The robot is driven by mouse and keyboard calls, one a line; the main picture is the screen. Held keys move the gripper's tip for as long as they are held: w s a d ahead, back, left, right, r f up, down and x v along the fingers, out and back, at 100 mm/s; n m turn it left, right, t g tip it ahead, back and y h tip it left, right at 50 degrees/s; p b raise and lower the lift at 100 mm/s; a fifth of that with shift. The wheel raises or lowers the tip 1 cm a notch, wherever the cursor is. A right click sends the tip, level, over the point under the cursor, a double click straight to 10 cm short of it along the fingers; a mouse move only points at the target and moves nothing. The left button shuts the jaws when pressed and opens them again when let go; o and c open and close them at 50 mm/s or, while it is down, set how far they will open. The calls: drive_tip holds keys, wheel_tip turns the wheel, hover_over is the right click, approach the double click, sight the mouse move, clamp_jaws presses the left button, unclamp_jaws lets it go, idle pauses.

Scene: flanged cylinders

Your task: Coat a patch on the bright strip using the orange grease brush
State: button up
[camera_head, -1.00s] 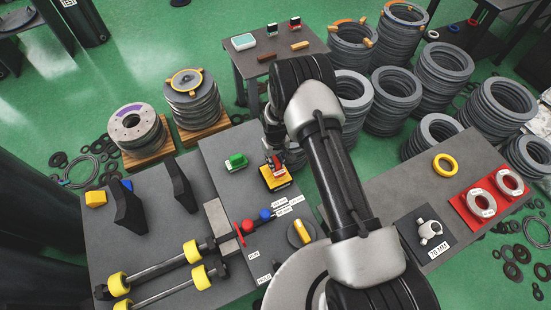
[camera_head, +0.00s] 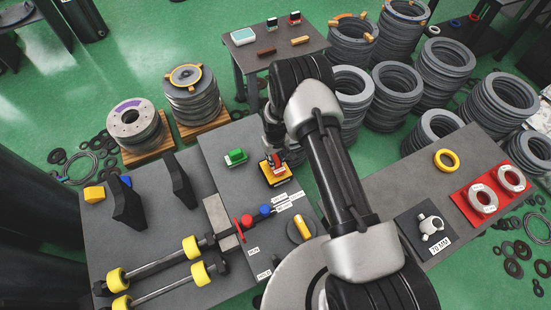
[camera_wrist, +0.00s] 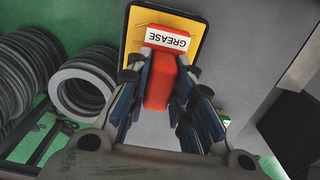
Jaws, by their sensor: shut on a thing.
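The orange-red grease brush (camera_wrist: 158,88) has a white GREASE label and sits between the two blue-padded fingers of my gripper (camera_wrist: 160,95). The gripper is shut on it. The brush is over a yellow pad (camera_wrist: 192,32) with a dark rim; I cannot tell whether it touches the pad. In the head view the pad (camera_head: 279,179) lies on the grey table below my gripper (camera_head: 274,160), which is small and partly hidden by my arm. A pale grey metal piece (camera_head: 221,222) lies left of the pad; I cannot tell whether it is the bright strip.
A green block (camera_head: 235,157) stands left of the pad. Red and blue knobs, and a yellow cylinder (camera_head: 303,226) on a dark disc, are nearer the front. Rods with yellow collars (camera_head: 191,246) lie at left. Ring stacks (camera_head: 371,95) stand on the floor behind.

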sight(275, 158)
drive_tip(key=shift+f+b, duration=0.6)
drive_tip(key=shift+b, duration=0.1)
idle(1.7)
drive_tip(key=shift+r, duration=0.1)
drive_tip(key=shift+r+p, duration=1.95)
drive_tip(key=shift+r, duration=1.5)
